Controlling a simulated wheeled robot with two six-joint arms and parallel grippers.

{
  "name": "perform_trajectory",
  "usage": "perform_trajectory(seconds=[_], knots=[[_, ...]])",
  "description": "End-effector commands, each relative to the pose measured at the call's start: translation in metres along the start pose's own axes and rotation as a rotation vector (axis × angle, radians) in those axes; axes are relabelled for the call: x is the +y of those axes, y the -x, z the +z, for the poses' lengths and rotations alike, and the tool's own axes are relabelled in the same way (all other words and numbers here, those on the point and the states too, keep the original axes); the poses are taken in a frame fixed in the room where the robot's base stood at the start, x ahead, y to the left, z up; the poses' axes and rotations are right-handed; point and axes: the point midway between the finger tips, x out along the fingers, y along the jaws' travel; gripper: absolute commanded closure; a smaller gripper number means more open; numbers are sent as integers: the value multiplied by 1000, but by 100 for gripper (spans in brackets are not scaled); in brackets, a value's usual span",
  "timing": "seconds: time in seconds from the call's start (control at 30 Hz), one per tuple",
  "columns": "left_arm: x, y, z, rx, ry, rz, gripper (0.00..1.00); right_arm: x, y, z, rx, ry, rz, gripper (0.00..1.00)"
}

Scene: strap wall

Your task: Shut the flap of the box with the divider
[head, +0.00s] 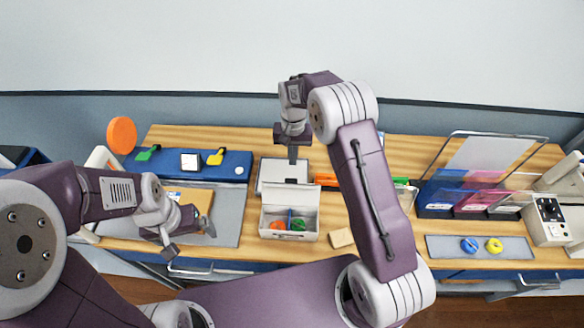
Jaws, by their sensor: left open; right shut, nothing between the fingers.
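The box with the divider (308,237) is a pale box near the middle of the table. Its flap (270,178) is open, leaning back on the far side. A thin blue divider (289,214) stands inside, with an orange item (278,225) and a green item (298,225) in the compartments. My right gripper (292,156) is shut and empty, pointing down by the flap's far edge; I cannot tell whether it touches. My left gripper (188,238) is open and empty, low over the table's front left, left of the box.
A tan block (341,238) lies right of the box. An orange item (327,180) lies behind, partly hidden by my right arm. A blue panel (232,160) with green and yellow levers is at left. Clear-fronted racks (480,200) and a control box (548,222) stand at right.

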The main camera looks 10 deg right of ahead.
Motion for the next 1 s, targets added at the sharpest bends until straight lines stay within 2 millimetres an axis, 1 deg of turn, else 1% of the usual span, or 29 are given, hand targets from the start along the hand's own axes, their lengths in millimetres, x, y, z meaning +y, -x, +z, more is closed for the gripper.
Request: perform_trajectory(seconds=[0.03,0.17,0.2,0.23,0.3,0.43,0.57,0.87,1.0], knots=[[0,8,-1,0,0,0,5,1,-8,2,-6,0,2,100],[0,17,-2,0,0,0,5,1,-35,2,-5,0,2,100],[0,26,-3,0,0,0,5,0,-24,10,-2,2,1,100],[1,28,-3,0,0,0,5,0,-22,15,-1,2,0,100],[1,34,-4,0,0,0,5,0,-20,24,-1,2,0,100],[1,38,-4,0,0,0,5,0,-20,35,0,1,0,100],[1,39,-4,0,0,0,5,0,-20,38,1,0,0,100],[1,37,-4,0,0,0,5,0,-21,38,3,0,-1,100],[1,32,-3,0,0,0,5,-2,-21,34,25,1,-1,100]])
